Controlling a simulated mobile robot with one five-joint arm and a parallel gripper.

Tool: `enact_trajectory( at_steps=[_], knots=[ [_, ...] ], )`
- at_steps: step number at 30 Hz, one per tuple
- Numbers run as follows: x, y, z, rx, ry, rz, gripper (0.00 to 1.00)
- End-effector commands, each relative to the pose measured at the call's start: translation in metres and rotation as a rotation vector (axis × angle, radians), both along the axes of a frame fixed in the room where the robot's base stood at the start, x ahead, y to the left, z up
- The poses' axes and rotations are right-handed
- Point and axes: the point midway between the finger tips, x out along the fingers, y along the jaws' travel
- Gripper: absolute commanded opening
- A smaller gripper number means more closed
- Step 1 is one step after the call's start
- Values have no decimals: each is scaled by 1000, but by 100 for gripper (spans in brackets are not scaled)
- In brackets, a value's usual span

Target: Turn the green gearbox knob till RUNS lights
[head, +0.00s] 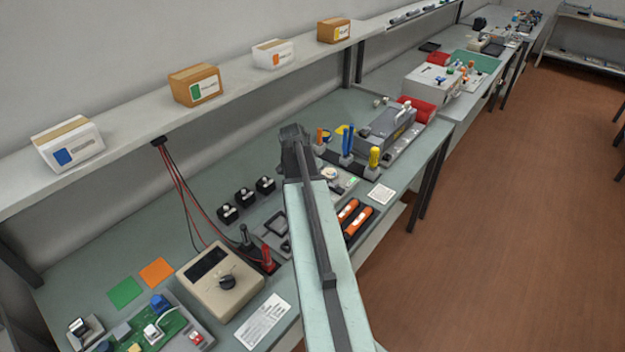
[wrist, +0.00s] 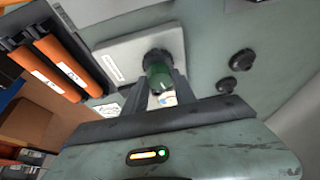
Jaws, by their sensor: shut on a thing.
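The green knob (wrist: 161,77) shows in the wrist view, on a dark round collar at the edge of a pale grey plate (wrist: 116,46) with a small label. My gripper (wrist: 162,92) is shut on the knob, one dark finger on each side. A small pale piece with a bit of colour shows between the fingers, too small to make out. In the head view my own arm hides the knob and the fingers. I cannot read a RUNS lamp in either view.
A dark tray of orange-handled things (head: 351,217) lies right of my arm, close to the plate in the wrist view (wrist: 60,66). Several black blocks (head: 246,194) stand to the left. A beige meter (head: 221,281) stands nearer. Upright coloured tools (head: 347,146) stand beyond.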

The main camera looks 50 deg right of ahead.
Motion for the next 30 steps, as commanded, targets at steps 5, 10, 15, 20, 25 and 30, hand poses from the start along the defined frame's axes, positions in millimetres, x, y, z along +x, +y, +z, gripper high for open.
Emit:
enact_trajectory(
  at_steps=[5,10,15,20,25,30],
  knots=[
    [0,0,0,0,1,0,43],
    [0,0,0,0,0,1,54],
    [0,0,0,0,0,1,54],
    [-1,3,11,0,0,1,54],
    [-2,13,40,0,0,1,54],
    [-3,25,69,0,1,2,54]
  ],
)
